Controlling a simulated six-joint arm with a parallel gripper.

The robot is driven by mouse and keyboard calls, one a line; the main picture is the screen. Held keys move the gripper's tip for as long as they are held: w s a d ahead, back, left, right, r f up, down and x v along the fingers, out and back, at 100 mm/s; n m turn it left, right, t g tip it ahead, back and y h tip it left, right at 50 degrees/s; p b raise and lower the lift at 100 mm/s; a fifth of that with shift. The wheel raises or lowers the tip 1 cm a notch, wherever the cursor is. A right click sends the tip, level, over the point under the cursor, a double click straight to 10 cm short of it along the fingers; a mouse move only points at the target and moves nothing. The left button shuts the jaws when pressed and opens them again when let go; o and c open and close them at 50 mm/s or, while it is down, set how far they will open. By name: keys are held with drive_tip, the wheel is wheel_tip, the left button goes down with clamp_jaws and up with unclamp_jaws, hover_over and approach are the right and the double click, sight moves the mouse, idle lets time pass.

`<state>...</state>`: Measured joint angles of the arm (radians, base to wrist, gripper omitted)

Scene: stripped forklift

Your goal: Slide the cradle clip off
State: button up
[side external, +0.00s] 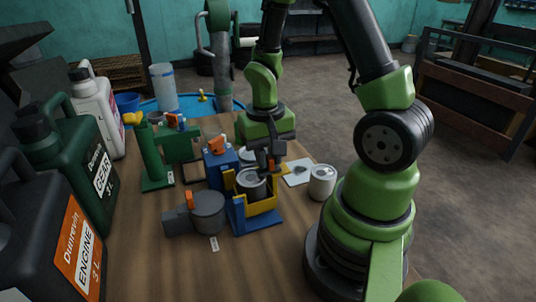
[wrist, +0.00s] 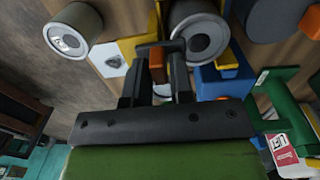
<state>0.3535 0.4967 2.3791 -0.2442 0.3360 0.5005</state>
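The cradle is a blue base (side external: 258,222) with yellow walls (side external: 262,207) around a grey canister (side external: 251,184), on the bench. The canister's round end also shows in the wrist view (wrist: 199,38). A small orange piece, apparently the cradle clip (wrist: 156,62), shows between the finger arms in the wrist view, beside yellow cradle parts. My gripper (side external: 270,163) is low over the cradle's far right side, pointing down. In the wrist view its dark finger arms stand apart with a gap between them. A dark crossbar near the tips hides part of the clip, and contact is unclear.
A grey can (side external: 321,183) stands right of the cradle, near a white card (side external: 297,174). A blue block (side external: 219,170) and a grey cylinder (side external: 207,212) crowd its left. Green fixtures (side external: 155,160) and large jugs (side external: 70,170) stand farther left.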

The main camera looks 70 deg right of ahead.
clamp_jaws()
drive_tip(key=shift+s+d+r, duration=0.1)
drive_tip(key=shift+s+d, duration=0.7)
drive_tip(key=shift+d, duration=0.05)
drive_tip(key=shift+o, duration=2.2)
unclamp_jaws()
wheel_tip(320, 180, up, 10)
drive_tip(key=shift+w+a, duration=0.2)
